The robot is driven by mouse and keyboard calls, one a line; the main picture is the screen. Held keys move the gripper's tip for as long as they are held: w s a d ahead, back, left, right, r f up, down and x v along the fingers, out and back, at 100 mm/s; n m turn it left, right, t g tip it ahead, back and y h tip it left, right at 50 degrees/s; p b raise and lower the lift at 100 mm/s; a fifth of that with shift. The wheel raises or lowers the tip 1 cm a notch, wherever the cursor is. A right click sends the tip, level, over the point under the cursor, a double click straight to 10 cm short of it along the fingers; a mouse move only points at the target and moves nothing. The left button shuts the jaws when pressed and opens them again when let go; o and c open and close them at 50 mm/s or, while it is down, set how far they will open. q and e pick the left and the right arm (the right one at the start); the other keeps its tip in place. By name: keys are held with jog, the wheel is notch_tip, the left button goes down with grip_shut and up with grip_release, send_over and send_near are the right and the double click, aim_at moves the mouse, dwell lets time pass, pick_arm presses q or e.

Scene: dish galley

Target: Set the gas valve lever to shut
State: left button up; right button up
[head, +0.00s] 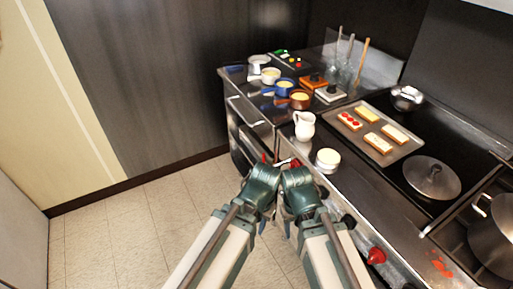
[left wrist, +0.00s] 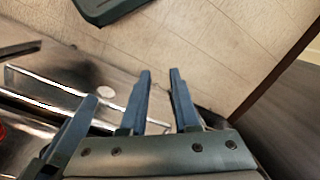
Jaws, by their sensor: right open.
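A small red part (head: 264,158) and a pale metal bar (head: 284,162) show on the counter's front, just beyond my grippers in the head view. I cannot tell whether either is the gas valve lever, or how it is set. My left gripper (head: 262,192) is close in front of that counter face. Its fingers (left wrist: 161,95) stand a little apart in the left wrist view, with nothing between them. My right gripper (head: 297,195) is beside the left one, open; its fingertips are mostly hidden by its own body. A red patch (left wrist: 3,131) shows at the left wrist view's left edge.
A red knob (head: 375,256) sticks out of the stove front at the right. On the counter are a white pitcher (head: 304,126), a round white-topped tin (head: 328,160), a tray of toasts (head: 403,155) and a lidded pan (head: 432,178). The tiled floor (head: 135,225) at left is clear.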

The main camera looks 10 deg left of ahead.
pick_arm(q)
jog(key=w+a+f+n+h+b, duration=0.1)
jog(key=w+a+f+n+b, duration=0.2)
jog(key=f+b, duration=0.9)
jog(key=w+a+f+n+t+h+b, duration=0.15)
jog(key=w+f+b, duration=0.25)
jog(key=f+b, duration=0.9)
jog(key=w+a+f+n+g+h+b, duration=0.1)
jog(key=w+a+f+n+b, duration=0.2)
jog(key=f+b, duration=0.9)
jog(key=w+d+r+n+t+h+b, duration=0.1)
jog(key=w+r+n+h, duration=0.3)
jog(key=w, duration=0.6)
jog(key=w+d+r+n+t+h+b, duration=0.15)
jog(key=w+n+h, duration=0.3)
jog(key=w, duration=0.45)
jog(key=w+a+r+n+t+h, duration=0.25)
jog(key=w+a+r+n, duration=0.2)
jog(key=w+r, duration=0.25)
jog(key=w+a+r+n+t+h, duration=0.2)
jog(key=w+a+r+n+h, duration=0.1)
jog(key=w+r+n, duration=0.35)
jog(key=x, duration=1.4)
jog(key=shift+w+r, duration=0.35)
jog(key=shift+w, duration=0.15)
jog(key=shift+d, duration=0.1)
jog(key=shift+c, duration=0.3)
grip_shut()
